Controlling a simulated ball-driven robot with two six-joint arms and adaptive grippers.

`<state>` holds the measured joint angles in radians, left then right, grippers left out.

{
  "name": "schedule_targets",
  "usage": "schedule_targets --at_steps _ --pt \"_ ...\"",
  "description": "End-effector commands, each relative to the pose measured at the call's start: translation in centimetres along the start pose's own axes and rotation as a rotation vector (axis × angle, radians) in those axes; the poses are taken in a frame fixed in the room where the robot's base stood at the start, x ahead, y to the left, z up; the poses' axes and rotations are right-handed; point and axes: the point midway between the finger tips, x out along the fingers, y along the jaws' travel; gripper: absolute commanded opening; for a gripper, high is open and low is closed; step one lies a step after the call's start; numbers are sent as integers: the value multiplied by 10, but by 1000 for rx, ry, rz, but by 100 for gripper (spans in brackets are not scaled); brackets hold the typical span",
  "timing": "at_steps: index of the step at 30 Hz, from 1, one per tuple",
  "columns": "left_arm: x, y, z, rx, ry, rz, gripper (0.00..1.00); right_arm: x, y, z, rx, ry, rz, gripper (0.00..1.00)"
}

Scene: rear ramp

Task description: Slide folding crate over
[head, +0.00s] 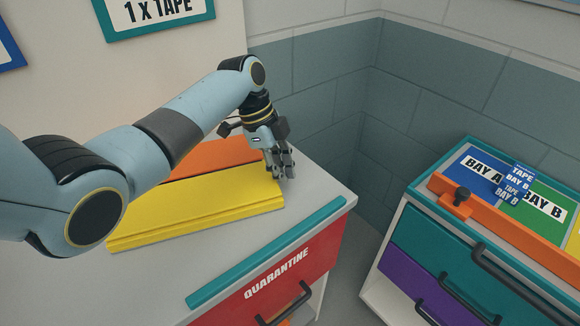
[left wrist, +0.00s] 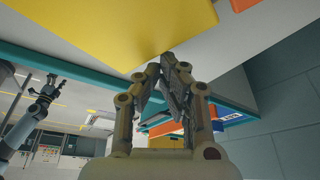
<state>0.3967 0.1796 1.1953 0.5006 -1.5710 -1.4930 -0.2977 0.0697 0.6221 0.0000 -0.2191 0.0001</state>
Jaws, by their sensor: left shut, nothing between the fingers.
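The yellow folding crate (head: 200,207) lies folded flat on the light top of the quarantine cabinet (head: 310,190); the crate also shows in the left wrist view (left wrist: 130,25). An orange flat piece (head: 210,157) lies behind it, partly hidden by my left arm. My left gripper (head: 287,176) is shut and empty, pointing down at the crate's right end. In the left wrist view its fingertips (left wrist: 168,62) are close to the yellow edge; I cannot tell whether they touch. What seems to be my right gripper (left wrist: 45,92) is small at the left of that view, away from the crate.
A teal strip (head: 270,252) runs along the cabinet top's front edge. A second cabinet at the right bears blue and green bay labels, a tape card (head: 517,183) and an orange rail (head: 500,222). Grey walls close off the back corner.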

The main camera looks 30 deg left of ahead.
Motion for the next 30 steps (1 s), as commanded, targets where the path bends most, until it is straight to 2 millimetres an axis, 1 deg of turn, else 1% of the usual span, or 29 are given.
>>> schedule_targets --at_steps 4,10,11,17,20,22,30 --pt "0 0 1 0 0 0 0 0 2 4 -1 -7 2 85" --pt "-1 0 3 -1 -1 0 0 -1 8 5 -4 -8 8 85" --pt "-2 0 6 -1 -2 0 0 -1 8 5 -4 -8 9 85" --pt "-14 0 41 -3 -6 0 0 -6 10 4 -5 -8 11 85" --pt "-17 0 50 -2 -4 1 0 -6 13 4 -6 -7 14 85" --pt "-18 0 53 -2 -3 1 0 -6 13 4 -6 -7 14 85" --pt "-17 0 51 -1 -1 2 0 -6 12 3 -6 -6 14 85"
